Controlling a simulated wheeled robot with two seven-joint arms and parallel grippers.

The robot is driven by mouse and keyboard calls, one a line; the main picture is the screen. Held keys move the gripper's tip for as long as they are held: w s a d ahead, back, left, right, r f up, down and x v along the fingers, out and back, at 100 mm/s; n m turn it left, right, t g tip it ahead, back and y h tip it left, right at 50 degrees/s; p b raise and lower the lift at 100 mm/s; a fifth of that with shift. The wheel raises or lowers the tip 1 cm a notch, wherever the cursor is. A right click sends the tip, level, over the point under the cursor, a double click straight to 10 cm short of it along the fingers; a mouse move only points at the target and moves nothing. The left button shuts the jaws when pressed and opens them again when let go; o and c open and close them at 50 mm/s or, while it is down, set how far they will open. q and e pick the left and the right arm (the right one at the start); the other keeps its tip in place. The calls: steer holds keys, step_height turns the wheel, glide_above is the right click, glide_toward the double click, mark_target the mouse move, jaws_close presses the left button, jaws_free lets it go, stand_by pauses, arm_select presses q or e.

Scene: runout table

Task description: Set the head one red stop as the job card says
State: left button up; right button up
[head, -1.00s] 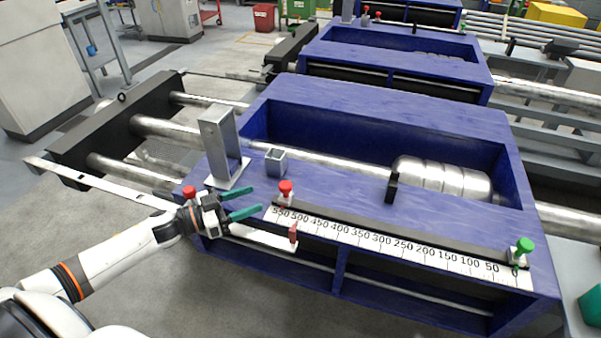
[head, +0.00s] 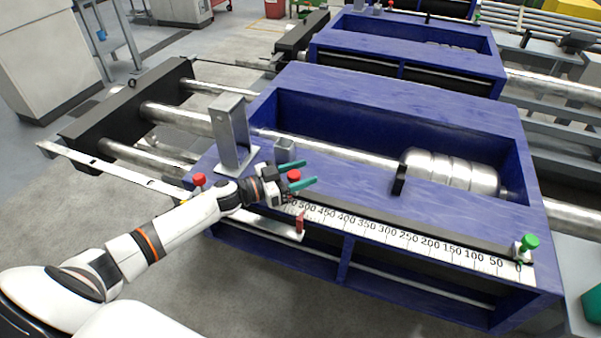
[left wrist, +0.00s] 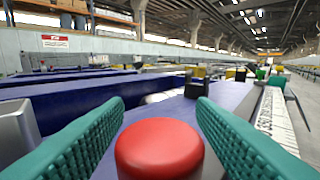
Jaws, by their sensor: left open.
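A stop with a red knob (head: 294,175) stands near the high-number end of the white scale (head: 400,237) on the nearest blue machine (head: 470,215). My left gripper (head: 309,174) is open, with its teal fingers on either side of this knob. In the left wrist view the red knob (left wrist: 160,150) is large, low between the fingers, with gaps beside it. A second red knob (head: 199,180) is at the left end, beyond the blue frame. A green-knobbed stop (head: 530,242) is at the zero end. No readable job card shows. My right gripper is not in view.
A grey upright post (head: 231,130) and a small square grey holder (head: 285,150) stand close behind my left gripper. A small red pointer (head: 300,222) hangs below the scale. A black block (head: 399,180) stands by the shiny roller (head: 450,171). The rail toward the green knob looks clear.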

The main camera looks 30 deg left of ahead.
arm_select(q)
steer(key=shift+c, duration=0.5)
jaws_close()
steer(key=p, duration=0.4)
glide_above(336, 200)
steer(key=shift+w+a, duration=0.15)
steer(key=shift+w, duration=0.25)
steer(key=shift+d, duration=0.25)
steer(key=shift+o, duration=0.5)
jaws_free()
